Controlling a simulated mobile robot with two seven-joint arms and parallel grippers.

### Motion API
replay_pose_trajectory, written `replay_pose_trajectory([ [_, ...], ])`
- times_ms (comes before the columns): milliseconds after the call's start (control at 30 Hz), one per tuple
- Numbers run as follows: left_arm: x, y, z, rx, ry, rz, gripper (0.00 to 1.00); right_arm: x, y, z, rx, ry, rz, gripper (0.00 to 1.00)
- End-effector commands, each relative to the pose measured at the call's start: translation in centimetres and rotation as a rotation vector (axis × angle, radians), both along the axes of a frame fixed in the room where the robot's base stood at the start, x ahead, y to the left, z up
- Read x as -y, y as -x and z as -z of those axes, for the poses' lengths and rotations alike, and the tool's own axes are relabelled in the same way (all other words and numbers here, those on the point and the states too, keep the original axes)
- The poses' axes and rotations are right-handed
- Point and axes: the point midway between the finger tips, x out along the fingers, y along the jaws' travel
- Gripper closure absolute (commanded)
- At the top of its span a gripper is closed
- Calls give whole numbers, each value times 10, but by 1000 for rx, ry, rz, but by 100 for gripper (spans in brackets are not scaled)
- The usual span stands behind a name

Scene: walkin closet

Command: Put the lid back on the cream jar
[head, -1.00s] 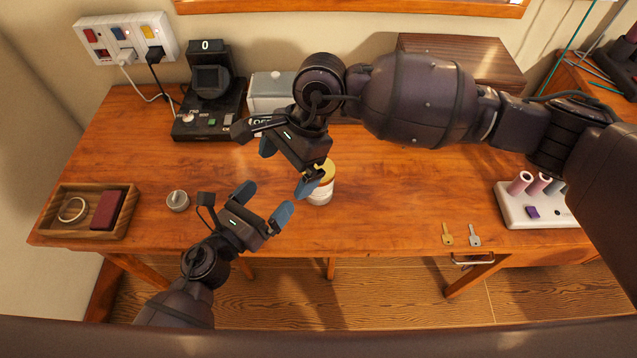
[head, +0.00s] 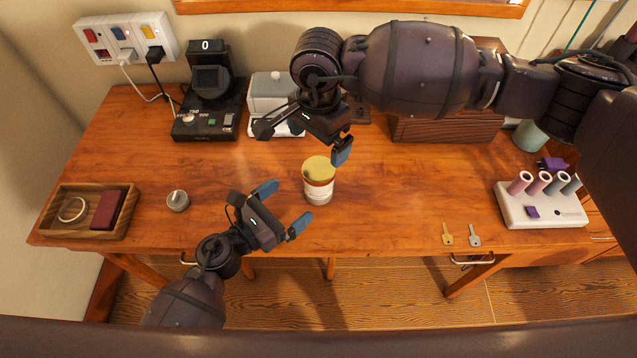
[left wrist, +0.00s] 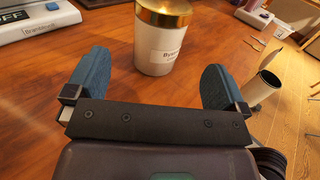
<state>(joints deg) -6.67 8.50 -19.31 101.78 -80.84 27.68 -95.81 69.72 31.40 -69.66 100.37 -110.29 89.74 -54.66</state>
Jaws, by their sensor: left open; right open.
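The cream jar (head: 319,193) stands upright on the wooden desk, white with a gold lid (head: 318,168) seated on its top. In the left wrist view the jar (left wrist: 158,52) stands ahead, between the lines of the two fingers; its gold lid (left wrist: 165,10) is cut off by the top edge. My left gripper (head: 282,207) is open and empty, just left of and in front of the jar, fingers toward it. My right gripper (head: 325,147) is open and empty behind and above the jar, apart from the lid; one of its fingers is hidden.
A wooden tray (head: 60,232) and a small grey knob (head: 178,201) lie to the left. A black device (head: 205,122) and a grey-white box (head: 268,88) stand behind. Two keys (head: 447,235) and a white rack (head: 540,214) are at right.

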Motion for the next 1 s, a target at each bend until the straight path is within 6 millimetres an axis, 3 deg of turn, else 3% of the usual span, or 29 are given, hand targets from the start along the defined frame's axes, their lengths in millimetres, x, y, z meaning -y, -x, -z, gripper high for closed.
replay_pose_trajectory([
  [500, 55, -53, 0, -1, 2, -1, 0, 0, 0, 0, -1, -1, 0, 0],
  [1000, 66, -63, 0, -1, 1, -1, 0, 0, 0, 0, -1, -1, 0, 0],
])
